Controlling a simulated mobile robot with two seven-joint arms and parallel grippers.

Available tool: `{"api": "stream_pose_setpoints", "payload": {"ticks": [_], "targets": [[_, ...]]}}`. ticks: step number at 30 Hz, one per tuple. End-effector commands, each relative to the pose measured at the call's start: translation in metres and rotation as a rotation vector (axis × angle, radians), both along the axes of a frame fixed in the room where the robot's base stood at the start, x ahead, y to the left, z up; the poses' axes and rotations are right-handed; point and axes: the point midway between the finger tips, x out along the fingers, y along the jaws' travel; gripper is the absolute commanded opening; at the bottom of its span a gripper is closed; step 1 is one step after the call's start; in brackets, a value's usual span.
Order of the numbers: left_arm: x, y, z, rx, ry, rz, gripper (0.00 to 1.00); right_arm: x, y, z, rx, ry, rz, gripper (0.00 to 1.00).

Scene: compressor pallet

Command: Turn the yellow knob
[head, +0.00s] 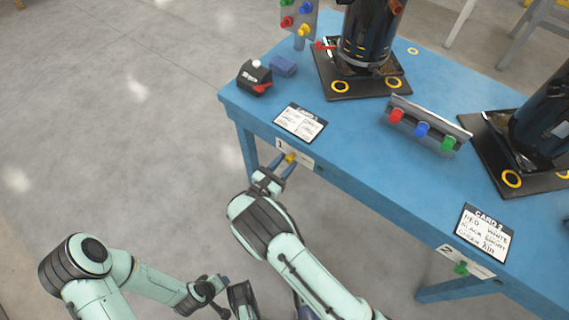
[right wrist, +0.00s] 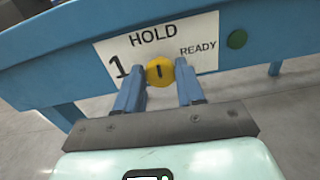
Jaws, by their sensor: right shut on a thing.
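The yellow knob (head: 291,157) sits on a white label plate marked 1 on the front edge of the blue table. In the right wrist view the knob (right wrist: 160,72) shows a short dark mark near its middle, below the word HOLD and left of READY. My right gripper (head: 284,163) is shut on the knob, and its two blue fingers (right wrist: 160,82) stand on either side of it. My left gripper (head: 212,288) is low at the bottom left, away from the table; its jaw opening is not clear.
The blue table (head: 350,145) carries two dark compressors on black pads, a rack of red, blue and green fittings (head: 424,128), and cards (head: 300,123). A green knob (head: 461,268) is on plate 2. Floor at left is clear.

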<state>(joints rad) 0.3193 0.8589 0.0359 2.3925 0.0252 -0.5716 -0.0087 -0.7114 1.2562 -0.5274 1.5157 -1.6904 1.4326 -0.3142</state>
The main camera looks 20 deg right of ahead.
Motion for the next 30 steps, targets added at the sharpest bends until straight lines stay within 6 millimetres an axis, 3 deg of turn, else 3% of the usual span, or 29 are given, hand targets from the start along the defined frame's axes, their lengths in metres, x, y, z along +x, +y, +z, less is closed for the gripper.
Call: {"api": "stream_pose_setpoints", "payload": {"ticks": [30], "targets": [[0.0046, 0.0024, -0.0031, 0.006, -0.012, 0.005, 0.43, -0.0028, -0.0008, -0.0027, 0.55, -0.702, 0.0, 0.08]]}}
